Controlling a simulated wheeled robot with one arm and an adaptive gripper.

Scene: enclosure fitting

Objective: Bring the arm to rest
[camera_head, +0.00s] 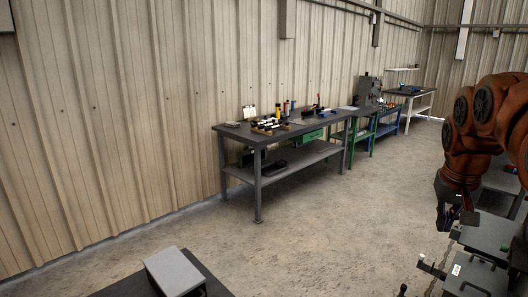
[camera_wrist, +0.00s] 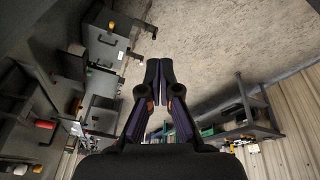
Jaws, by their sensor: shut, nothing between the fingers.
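My arm is orange-brown and reaches in from the right edge of the head view, bent downward. My gripper (camera_head: 448,222) hangs at its end, above and beside grey boxes at the lower right. In the wrist view my gripper (camera_wrist: 158,62) shows its two dark fingers with the tips together and nothing between them. It touches nothing that I can see.
Grey enclosures (camera_head: 478,272) stand at the lower right, close under my gripper; similar grey boxes (camera_wrist: 100,50) fill the wrist view's left. A grey box (camera_head: 174,270) sits at the bottom. A workbench with tools (camera_head: 280,160) lines the corrugated wall. The concrete floor (camera_head: 330,235) between is clear.

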